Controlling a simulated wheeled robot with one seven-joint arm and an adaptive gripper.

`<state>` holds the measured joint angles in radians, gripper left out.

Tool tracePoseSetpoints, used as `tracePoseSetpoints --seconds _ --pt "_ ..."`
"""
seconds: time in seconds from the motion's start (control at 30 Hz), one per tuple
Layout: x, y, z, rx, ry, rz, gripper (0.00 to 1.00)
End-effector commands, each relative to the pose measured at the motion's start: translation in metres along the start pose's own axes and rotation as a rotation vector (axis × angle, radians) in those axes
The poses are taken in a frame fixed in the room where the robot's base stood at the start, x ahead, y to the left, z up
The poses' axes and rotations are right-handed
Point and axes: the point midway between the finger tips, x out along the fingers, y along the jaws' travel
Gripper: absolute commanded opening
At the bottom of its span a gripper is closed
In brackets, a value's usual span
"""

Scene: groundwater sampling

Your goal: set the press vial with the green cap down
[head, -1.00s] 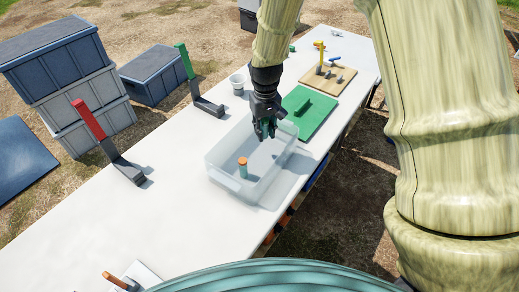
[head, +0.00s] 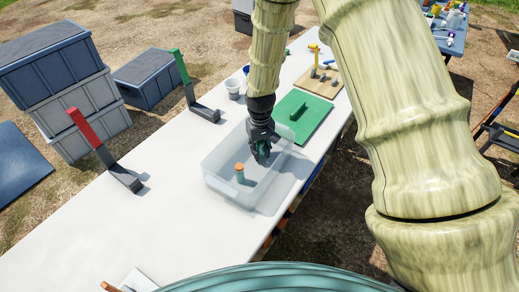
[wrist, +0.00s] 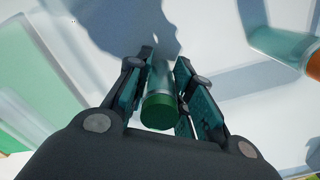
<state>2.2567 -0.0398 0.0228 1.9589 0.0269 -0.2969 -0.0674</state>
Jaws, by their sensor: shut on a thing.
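The press vial with the green cap (wrist: 160,110) is between my gripper's fingers in the wrist view, its green cap toward the camera and its clear teal body pointing away. My gripper (wrist: 160,88) is shut on it. In the head view my gripper (head: 262,155) points down inside the outline of the clear plastic bin (head: 222,191), toward its far right part. The vial is mostly hidden by the fingers there. I cannot tell whether the vial touches the bin's floor.
A green board (head: 301,118) lies behind the bin. A white cup (head: 233,88), a green-topped stand (head: 188,85) and a red-topped stand (head: 100,145) stand along the left. The front of the white table (head: 110,225) is mostly clear.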

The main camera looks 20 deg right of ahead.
Motion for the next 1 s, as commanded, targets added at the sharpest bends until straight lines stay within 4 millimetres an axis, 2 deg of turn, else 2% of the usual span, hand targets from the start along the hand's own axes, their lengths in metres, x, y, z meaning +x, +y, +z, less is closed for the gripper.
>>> tracePoseSetpoints --seconds 0.2,0.23,0.3,0.33,0.73,0.87,1.0 --pt "0.003 0.0 0.0 0.0 -0.001 0.0 0.0" --pt "0.003 0.0 0.0 0.0 -0.001 0.0 0.28" --pt "0.002 0.0 0.0 0.0 -0.001 0.0 0.41" --pt "0.002 0.0 0.0 0.0 -0.001 0.0 0.44" --pt "-0.002 0.0 0.0 0.001 0.001 0.0 0.44" --pt "-0.012 0.0 0.0 0.001 0.001 0.0 0.44" --pt "-0.031 0.0 -0.001 0.001 0.003 0.0 0.44"
